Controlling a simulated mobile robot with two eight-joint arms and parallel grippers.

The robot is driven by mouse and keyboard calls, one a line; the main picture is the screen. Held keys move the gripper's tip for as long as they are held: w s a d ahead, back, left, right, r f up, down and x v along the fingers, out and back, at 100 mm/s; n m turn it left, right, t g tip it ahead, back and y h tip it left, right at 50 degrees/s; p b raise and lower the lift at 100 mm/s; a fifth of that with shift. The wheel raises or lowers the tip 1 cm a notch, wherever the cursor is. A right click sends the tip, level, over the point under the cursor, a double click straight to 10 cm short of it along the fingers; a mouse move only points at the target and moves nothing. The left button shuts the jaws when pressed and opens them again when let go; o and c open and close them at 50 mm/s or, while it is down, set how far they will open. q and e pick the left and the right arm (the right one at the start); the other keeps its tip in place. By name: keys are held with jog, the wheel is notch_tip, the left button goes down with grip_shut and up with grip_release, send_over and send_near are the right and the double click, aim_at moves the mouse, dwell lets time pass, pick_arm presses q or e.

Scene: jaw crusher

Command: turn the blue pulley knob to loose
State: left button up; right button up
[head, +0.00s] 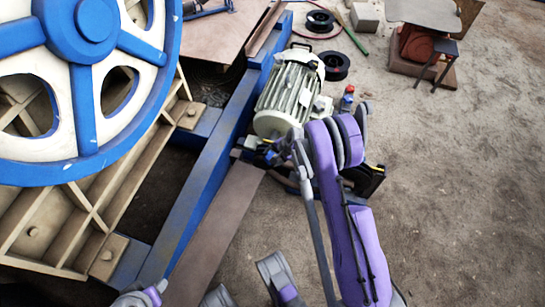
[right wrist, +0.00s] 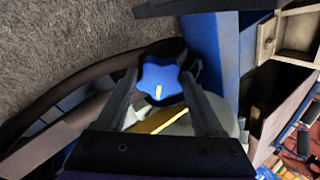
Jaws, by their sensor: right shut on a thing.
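The blue pulley knob (right wrist: 160,76) is a lobed star shape with a yellow mark on its face, seen in the right wrist view. The mark points down the picture, towards my gripper's base. My right gripper (right wrist: 161,84) has one finger on each side of the knob and is shut on it. In the head view my right gripper (head: 270,155) is at the lower end of the motor, beside the blue beam. The knob is too small and covered there to make out clearly.
The ribbed motor (head: 287,95) stands just beyond my right gripper. A long blue beam (head: 215,165) and a large blue and white flywheel (head: 85,85) fill the left. Black reels (head: 335,66) lie behind the motor. The ground at the right is mostly clear.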

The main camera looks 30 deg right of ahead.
jog(key=o, duration=1.4)
jog(key=p+v, duration=0.2)
jog(key=v, duration=0.8)
jog(key=shift+s+d+r+p, duration=0.1)
jog(key=shift+r+p, duration=0.3)
